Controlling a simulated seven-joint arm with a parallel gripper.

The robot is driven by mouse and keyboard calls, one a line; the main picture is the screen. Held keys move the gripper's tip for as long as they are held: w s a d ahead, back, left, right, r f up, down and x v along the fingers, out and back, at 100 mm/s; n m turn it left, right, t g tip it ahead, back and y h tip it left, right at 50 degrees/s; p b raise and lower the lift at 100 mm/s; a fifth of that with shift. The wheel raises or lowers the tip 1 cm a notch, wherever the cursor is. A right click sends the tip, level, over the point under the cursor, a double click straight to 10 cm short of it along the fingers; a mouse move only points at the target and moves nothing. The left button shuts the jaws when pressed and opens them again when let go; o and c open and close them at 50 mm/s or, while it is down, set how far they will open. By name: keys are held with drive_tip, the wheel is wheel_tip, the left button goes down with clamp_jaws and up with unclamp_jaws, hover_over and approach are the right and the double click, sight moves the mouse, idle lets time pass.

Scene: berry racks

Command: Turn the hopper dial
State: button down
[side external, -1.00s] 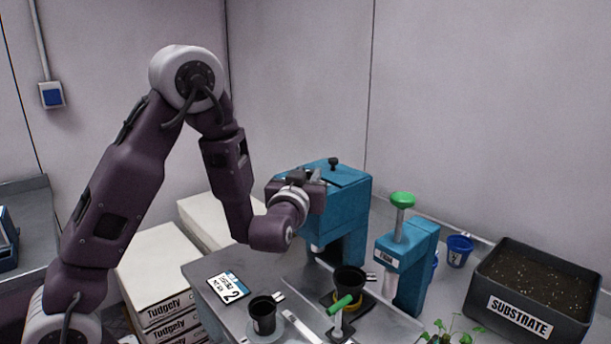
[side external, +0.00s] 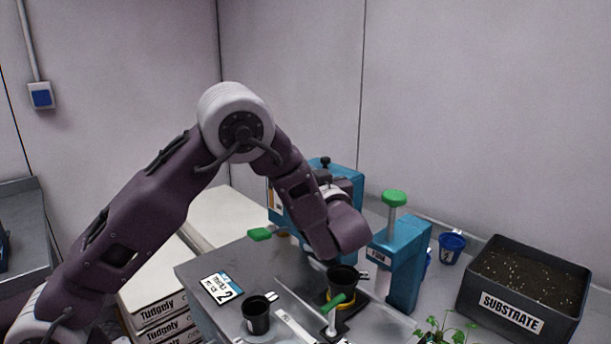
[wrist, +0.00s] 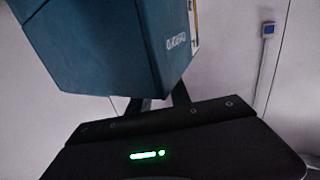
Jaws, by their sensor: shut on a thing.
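The blue hopper (side external: 346,172) stands at the back of the bench, with a black knob (side external: 325,162) on top. My arm covers much of its front in the side view. In the wrist view the blue hopper body (wrist: 105,45), with white lettering, fills the upper left, close to my gripper (wrist: 162,98). The two dark fingers reach in under the hopper's lower edge, and their tips are partly hidden. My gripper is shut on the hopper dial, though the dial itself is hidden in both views.
A blue press (side external: 403,265) with a green knob stands right of the hopper. A black pot (side external: 343,279) and another pot (side external: 256,316) are in front, near a green-handled lever (side external: 334,303). Another green handle (side external: 260,234) is at left. A substrate tub (side external: 530,290) is at right.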

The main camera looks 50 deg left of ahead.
drive_tip(key=shift+r, duration=0.1)
drive_tip(key=c, duration=1.2)
unclamp_jaws()
drive_tip(key=shift+a, duration=0.1)
drive_tip(key=v, duration=0.7)
